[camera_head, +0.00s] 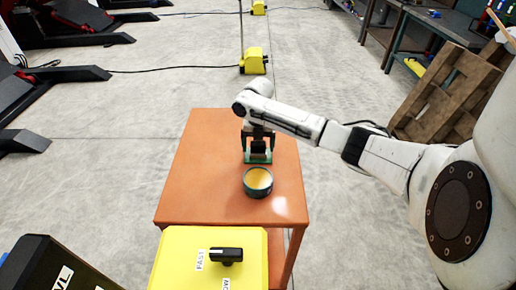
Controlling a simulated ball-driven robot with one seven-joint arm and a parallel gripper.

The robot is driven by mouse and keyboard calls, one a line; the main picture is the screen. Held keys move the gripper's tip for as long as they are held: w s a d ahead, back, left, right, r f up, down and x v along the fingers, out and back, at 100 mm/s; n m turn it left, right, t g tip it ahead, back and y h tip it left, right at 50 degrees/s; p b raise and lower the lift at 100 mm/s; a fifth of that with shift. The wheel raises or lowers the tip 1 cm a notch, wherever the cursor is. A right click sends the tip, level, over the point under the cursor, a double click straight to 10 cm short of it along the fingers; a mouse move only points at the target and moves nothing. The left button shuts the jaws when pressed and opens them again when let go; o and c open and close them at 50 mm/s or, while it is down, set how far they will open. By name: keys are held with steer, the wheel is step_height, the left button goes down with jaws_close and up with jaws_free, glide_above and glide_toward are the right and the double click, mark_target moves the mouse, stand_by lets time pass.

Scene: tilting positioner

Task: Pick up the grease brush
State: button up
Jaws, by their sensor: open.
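A small dark round tin (258,183) with a yellowish filling stands on the orange table (205,185). My gripper (257,157) points down over the table, just behind the tin, with its green-edged fingers apart. I cannot make out the grease brush for certain; the gripper and the tin cover part of the table there. Whether my fingers touch the table or anything between them is too small to tell. My white arm reaches in from the right.
A yellow box (207,262) with a black knob stands in front of the table. The left part of the tabletop is clear. A wooden pallet (452,98) leans at the right, and a yellow floor unit (253,62) with a pole stands behind the table.

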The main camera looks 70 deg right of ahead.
steer(key=shift+f, duration=0.1)
steer(key=shift+c, duration=0.2)
steer(key=c, duration=1)
steer(key=shift+r, duration=0.5)
steer(key=s+a+r+b, duration=0.1)
steer(key=s+a+r, duration=0.7)
steer(key=s+r, duration=0.3)
steer(key=shift+s+r+b, duration=0.25)
steer(key=shift+r+b, duration=0.15)
steer(key=shift+r, duration=0.15)
